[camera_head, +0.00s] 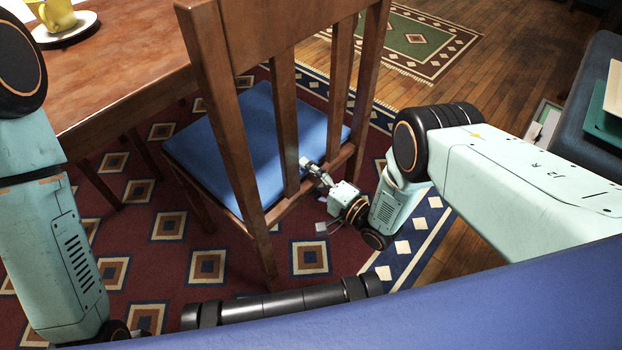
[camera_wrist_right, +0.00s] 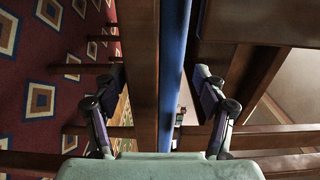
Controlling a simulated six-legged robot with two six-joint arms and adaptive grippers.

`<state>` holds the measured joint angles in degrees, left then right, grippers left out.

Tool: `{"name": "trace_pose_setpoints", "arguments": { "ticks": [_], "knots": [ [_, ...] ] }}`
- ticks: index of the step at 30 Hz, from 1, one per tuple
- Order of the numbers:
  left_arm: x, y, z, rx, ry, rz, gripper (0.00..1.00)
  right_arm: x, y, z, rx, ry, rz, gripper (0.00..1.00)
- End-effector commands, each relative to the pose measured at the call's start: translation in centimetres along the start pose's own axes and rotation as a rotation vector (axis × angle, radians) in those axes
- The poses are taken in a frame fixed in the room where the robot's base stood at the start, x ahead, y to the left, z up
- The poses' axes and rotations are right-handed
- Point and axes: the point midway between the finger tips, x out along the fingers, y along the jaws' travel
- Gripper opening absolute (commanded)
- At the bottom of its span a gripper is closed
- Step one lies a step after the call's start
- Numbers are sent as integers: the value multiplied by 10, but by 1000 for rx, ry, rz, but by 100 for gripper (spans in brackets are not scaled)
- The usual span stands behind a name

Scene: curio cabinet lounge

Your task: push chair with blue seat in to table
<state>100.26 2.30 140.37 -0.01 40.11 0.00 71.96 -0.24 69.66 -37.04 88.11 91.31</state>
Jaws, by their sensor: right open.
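The wooden chair with a blue seat (camera_head: 250,143) stands upright on the patterned rug, its slatted back towards me. The brown table (camera_head: 125,72) is beyond it at the upper left; the picture does not show clearly how far the seat is from its edge. My right gripper (camera_head: 314,195) is open at the rear of the seat, by the low back rail. In the right wrist view, its spread fingers (camera_wrist_right: 160,73) lie on either side of a wooden bar and the blue seat edge (camera_wrist_right: 173,75); contact is unclear. My left arm shows at the left, its gripper out of view.
A yellow cup (camera_head: 57,14) on a white saucer (camera_head: 65,35) stands on the table. A dark blue sofa or seat (camera_head: 592,75) with flat items on it is at the right. Open wooden floor (camera_head: 490,60) lies behind the chair at upper right.

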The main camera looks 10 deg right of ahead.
Motion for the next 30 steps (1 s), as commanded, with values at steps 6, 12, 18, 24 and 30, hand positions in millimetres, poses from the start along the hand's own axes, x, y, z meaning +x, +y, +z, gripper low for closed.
{"name": "trace_pose_setpoints", "arguments": {
  "ticks": [6, 12, 18, 24, 30],
  "knots": [
    [0, 0, 0, 0, 0, 0, 40, 1, 0, 0, 1, 0, 0, 72],
    [0, 0, 0, 0, 0, 0, 40, 0, 0, 0, 0, 0, 0, 57],
    [0, 0, 0, 0, 0, 0, 40, 0, 0, 0, 0, 0, 0, 40],
    [0, 0, 0, 0, 0, 0, 40, 0, 0, 0, 0, 0, -1, 23],
    [0, 0, 0, 0, 0, 0, 40, 1, 0, 0, 0, 0, -2, 6]
  ]
}}
